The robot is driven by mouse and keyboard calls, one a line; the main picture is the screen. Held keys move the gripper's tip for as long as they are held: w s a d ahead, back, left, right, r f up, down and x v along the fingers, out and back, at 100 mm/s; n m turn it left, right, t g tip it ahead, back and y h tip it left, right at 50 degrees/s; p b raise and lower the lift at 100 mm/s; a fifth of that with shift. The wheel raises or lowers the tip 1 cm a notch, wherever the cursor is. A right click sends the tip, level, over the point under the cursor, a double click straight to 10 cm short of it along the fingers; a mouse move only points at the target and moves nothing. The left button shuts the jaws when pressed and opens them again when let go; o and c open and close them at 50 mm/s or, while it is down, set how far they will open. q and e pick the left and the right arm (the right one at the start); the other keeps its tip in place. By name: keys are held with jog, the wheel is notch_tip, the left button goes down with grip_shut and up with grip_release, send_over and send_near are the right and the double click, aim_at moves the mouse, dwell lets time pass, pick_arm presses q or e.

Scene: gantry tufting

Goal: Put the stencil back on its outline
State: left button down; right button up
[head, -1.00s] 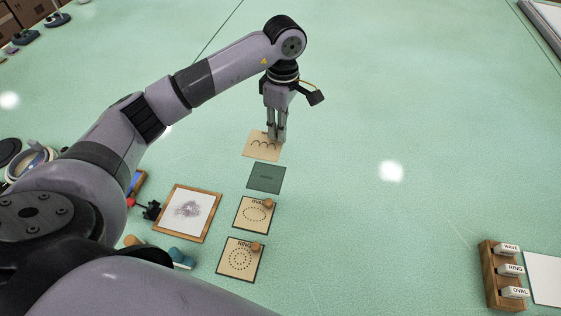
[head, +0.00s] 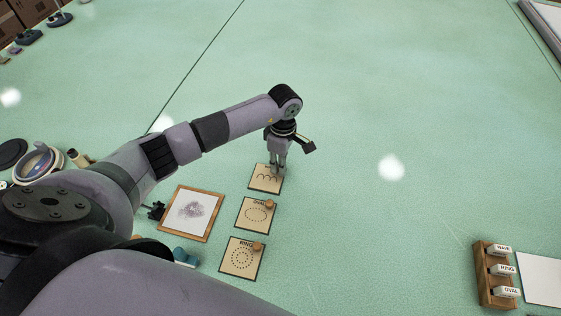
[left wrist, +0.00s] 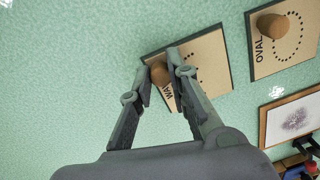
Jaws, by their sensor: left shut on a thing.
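The tan WAVE stencil (head: 265,186) has a curvy line of slots and a round wooden knob (left wrist: 159,73). My left gripper (head: 277,171) is shut on this knob; in the left wrist view the fingers (left wrist: 160,68) stand on either side of it. The stencil lies over the dark green outline, which is almost wholly hidden. A thin dark edge (left wrist: 224,55) shows along the stencil's side. I cannot tell whether the stencil touches the table or hovers just above it. My right gripper is not in view.
The OVAL stencil (head: 254,220) and RING stencil (head: 239,263) lie in a column nearer me. A wood-framed picture (head: 191,213) is to their left. A wooden rack (head: 483,272) with labelled blocks stands at right. The table's middle is clear.

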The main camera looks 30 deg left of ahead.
pick_arm(q)
jog(key=shift+f, duration=0.1)
jog(key=c, duration=1.5)
grip_release()
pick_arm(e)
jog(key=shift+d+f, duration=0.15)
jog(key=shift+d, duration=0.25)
pick_arm(q)
jog(key=shift+r, duration=0.25)
jog(key=shift+w+r+b, duration=0.2)
jog(key=shift+r+b, duration=0.6)
jog(key=shift+r, duration=2.15)
jog(key=shift+w+r+b, duration=0.2)
jog(key=shift+r+b, duration=0.6)
jog(key=shift+r, duration=2.15)
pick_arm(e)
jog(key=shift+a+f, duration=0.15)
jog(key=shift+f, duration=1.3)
